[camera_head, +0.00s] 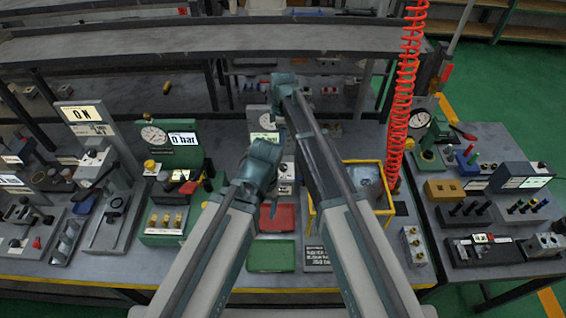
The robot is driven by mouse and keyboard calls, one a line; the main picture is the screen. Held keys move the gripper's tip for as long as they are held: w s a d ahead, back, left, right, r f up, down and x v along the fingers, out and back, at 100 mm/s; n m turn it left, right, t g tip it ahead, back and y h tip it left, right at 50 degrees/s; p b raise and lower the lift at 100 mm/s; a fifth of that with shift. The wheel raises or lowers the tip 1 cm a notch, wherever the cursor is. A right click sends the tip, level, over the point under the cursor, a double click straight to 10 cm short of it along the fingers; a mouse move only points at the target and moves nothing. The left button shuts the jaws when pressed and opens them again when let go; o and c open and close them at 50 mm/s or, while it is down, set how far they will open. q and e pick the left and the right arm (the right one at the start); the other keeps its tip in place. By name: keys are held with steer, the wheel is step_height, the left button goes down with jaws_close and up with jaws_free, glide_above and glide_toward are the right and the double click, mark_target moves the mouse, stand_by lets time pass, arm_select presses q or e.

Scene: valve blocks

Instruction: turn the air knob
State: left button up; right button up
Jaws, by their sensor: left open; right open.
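Several valve blocks stand on the long grey bench. A green block (188,156) left of centre has a round gauge (153,136), a "0 bar" display (182,139) and a yellow knob (150,165). A grey gauge block (259,117) stands behind my grippers, partly hidden. Another green gauge block (428,155) is on the right bench. I cannot tell which part is the air knob. My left gripper (262,166) is open over the middle of the bench, right of the green block. My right gripper (284,92) is open farther back, near the grey gauge block. Neither visibly holds anything.
A red tray (278,218) and a green tray (271,256) lie at the front middle. A grey panel showing "ON" (82,113) stands at left.

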mark_target(283, 166)
step_height(283, 166, down, 14)
steer(key=b, duration=1.3)
steer(key=shift+r, duration=0.15)
jaws_close()
